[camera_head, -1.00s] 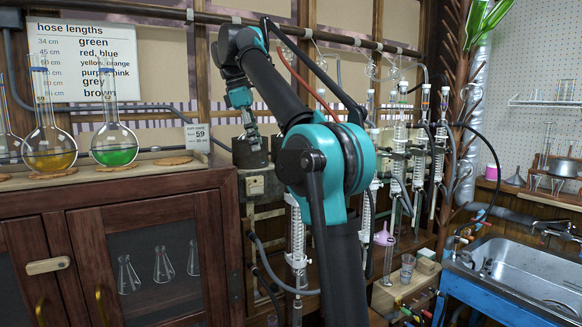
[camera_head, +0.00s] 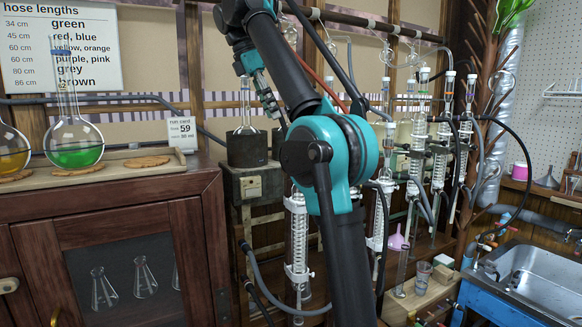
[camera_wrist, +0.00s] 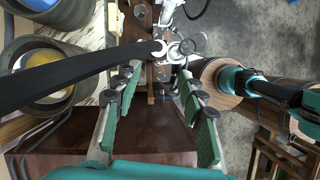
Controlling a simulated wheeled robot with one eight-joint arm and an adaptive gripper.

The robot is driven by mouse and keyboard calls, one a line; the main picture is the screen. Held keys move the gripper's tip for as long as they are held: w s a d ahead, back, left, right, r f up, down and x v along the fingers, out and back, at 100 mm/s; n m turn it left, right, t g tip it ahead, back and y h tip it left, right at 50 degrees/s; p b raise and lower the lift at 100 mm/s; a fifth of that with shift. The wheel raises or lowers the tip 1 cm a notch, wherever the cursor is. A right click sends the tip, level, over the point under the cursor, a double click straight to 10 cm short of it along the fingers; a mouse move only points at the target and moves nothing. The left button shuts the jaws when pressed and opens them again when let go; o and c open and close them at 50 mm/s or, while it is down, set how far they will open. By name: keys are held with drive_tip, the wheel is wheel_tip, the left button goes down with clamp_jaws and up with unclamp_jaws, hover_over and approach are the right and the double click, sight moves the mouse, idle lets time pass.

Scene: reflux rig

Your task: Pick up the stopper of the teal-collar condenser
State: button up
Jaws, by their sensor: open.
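Several upright glass condensers (camera_head: 440,145) stand in a row on the rack right of my arm in the head view, with small coloured bands and pale tops. I cannot tell which one has the teal collar, and its stopper is not clearly identifiable. My arm hides part of the rack. My gripper (camera_head: 275,108) points downward to the right of a clear flask in a dark heating mantle. In the wrist view my gripper (camera_wrist: 158,78) is open, its green-padded fingers apart with nothing held between them. Clear glass (camera_wrist: 184,48) shows beyond the fingertips.
A dark wooden cabinet (camera_head: 130,215) fills the left, carrying a green-filled flask (camera_head: 75,150). The dark mantle (camera_head: 247,148) stands near my gripper. A blue-framed sink (camera_head: 525,275) is at the right. A thick dark bar (camera_wrist: 70,75) crosses the left of the wrist view.

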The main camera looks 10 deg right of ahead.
drive_tip(key=shift+a+x, duration=0.2)
drive_tip(key=shift+x, duration=3.5)
drive_tip(key=shift+a+x, duration=0.25)
drive_tip(key=shift+x, duration=3.45)
drive_tip(key=shift+f, duration=0.2)
drive_tip(key=c, duration=0.6)
